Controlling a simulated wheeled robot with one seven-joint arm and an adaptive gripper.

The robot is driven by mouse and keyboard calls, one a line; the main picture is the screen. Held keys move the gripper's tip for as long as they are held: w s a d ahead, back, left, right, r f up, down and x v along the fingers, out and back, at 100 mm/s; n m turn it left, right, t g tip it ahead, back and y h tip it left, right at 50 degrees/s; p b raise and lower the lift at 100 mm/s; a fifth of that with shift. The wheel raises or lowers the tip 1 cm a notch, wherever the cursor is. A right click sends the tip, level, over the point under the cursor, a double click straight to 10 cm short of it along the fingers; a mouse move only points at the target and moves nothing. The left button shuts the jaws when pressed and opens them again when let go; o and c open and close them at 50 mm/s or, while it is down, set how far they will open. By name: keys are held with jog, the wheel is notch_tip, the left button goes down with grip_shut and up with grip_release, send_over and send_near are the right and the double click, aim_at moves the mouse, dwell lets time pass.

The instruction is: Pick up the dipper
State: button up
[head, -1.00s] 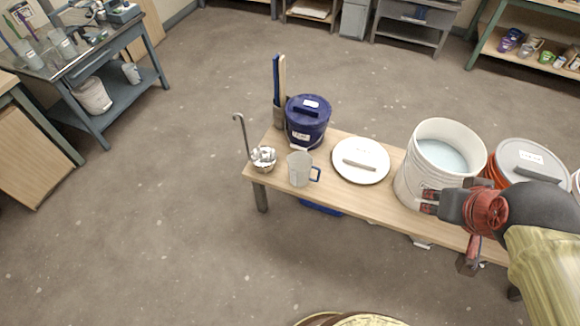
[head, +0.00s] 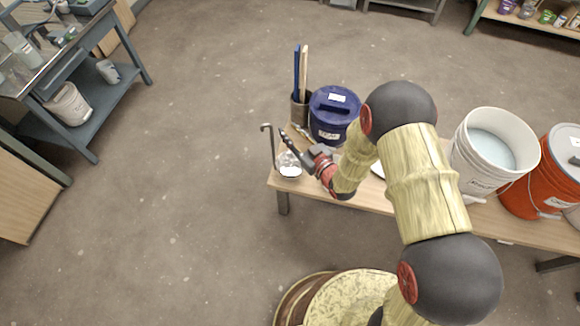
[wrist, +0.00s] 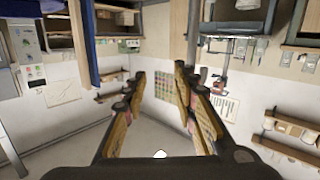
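The dipper (head: 289,171), a metal ladle with a tall hooked handle, stands at the left end of the wooden bench in the head view. Its bowl is low and its handle rises to the left. My gripper (head: 292,131) is just right of the handle and above the bowl, partly covering the bowl. In the wrist view the two fingers of my gripper (wrist: 160,76) are spread apart with nothing between them. I cannot clearly make out the dipper in the wrist view.
A dark blue lidded bucket (head: 333,113) and a pot holding blue and wooden sticks (head: 300,75) stand close behind my gripper. A white bucket (head: 489,150) and an orange bucket (head: 535,190) stand farther right. Open floor lies left of the bench (head: 381,199).

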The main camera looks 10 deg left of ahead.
aim_at(272, 135)
jog(key=s+a+f+y, duration=0.2)
jog(key=s+f, duration=0.1)
jog(key=s, duration=0.2)
jog(key=b+x, duration=0.1)
jog(key=x, duration=0.1)
jog(key=b+x, duration=0.1)
jog(key=x, duration=0.2)
jog(key=f+b+x, duration=0.1)
jog(key=x, duration=0.1)
jog(key=shift+w, duration=0.55)
jog(key=shift+d, duration=0.1)
jog(key=c, duration=0.3)
jog(key=c, duration=0.4)
grip_shut()
